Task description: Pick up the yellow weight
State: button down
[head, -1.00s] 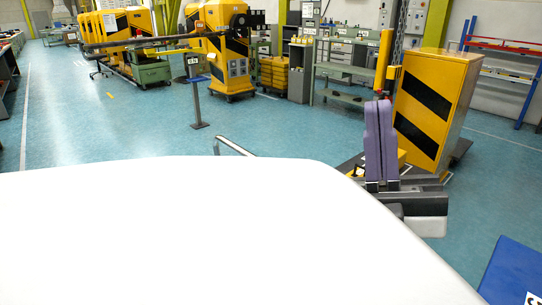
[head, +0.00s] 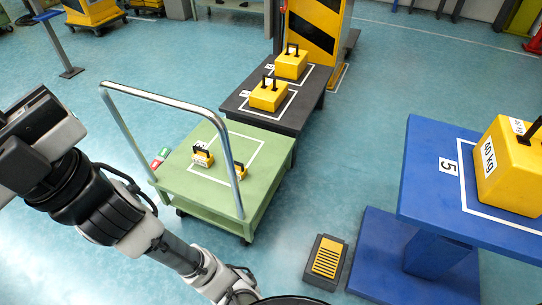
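Several yellow weights with black handles are in view, and I cannot tell which one the task means. A large one marked 40 kg (head: 510,170) stands on a blue table (head: 428,150) at the right, partly cut off by the frame edge. Two medium ones, a nearer one (head: 269,97) and a farther one (head: 291,65), stand on a dark low table (head: 303,106). Two small ones, a left one (head: 203,157) and a right one (head: 238,172), sit on a green cart (head: 195,189). My arm crosses the lower left, apart from all weights. My gripper's fingers do not show.
The cart's metal push handle (head: 170,101) rises in front of the small weights. A yellow and black foot pedal (head: 327,260) lies on the floor beside the blue table. A yellow-black striped cabinet (head: 312,25) stands behind the dark table.

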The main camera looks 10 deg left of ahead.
aim_at(242, 171)
jog(key=u, duration=0.55)
jog(key=i+j+z, duration=0.15)
jog(key=j+z, duration=0.15)
jog(key=j, duration=1.1)
jog(key=j+z, duration=0.3)
jog(key=j, duration=1.05)
jog(key=i+l, duration=1.15)
jog(key=i, duration=0.15)
